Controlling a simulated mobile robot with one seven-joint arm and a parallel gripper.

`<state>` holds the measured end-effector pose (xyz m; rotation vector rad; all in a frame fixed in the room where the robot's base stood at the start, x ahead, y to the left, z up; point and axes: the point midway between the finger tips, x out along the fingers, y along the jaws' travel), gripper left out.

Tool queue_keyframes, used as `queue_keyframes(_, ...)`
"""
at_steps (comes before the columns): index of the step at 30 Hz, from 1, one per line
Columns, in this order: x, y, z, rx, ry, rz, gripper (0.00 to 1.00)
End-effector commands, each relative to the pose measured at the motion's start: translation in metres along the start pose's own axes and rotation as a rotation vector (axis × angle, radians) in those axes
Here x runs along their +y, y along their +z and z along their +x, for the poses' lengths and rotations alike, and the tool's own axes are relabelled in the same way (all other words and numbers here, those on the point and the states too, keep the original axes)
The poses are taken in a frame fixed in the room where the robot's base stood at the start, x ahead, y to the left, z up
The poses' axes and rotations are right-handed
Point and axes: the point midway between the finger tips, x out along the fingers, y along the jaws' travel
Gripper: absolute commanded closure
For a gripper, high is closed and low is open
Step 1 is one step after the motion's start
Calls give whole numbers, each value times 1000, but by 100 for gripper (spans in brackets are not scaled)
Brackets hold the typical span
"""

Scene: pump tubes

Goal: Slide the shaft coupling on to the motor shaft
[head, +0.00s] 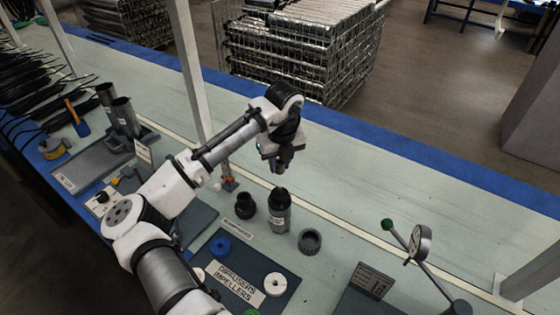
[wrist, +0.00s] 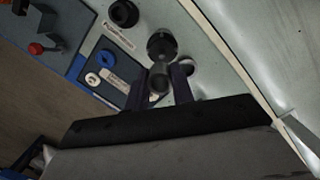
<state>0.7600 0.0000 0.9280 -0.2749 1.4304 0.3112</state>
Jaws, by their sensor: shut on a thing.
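In the head view the coupling is hard to tell from the dark fingertips. A gap shows between the fingertips and the motor's top, so the coupling is held clear of it. In the wrist view the motor (wrist: 161,45) shows end-on just beyond the coupling. The motor shaft itself is too small to make out.
A black fitting (head: 245,205) stands left of the motor, and a grey open cup (head: 310,241) stands to its right. A dark mat (head: 254,272) holds a blue ring (head: 220,246) and a white ring (head: 275,284). A dial gauge stand (head: 420,243) is at right.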

Motion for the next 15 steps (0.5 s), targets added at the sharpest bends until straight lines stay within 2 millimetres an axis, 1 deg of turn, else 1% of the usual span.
queue_keyframes(2,0,0,-1,0,-3,11,100)
queue_keyframes(8,0,-2,14,0,-2,9,100)
queue_keyframes(15,0,-5,38,0,-2,9,100)
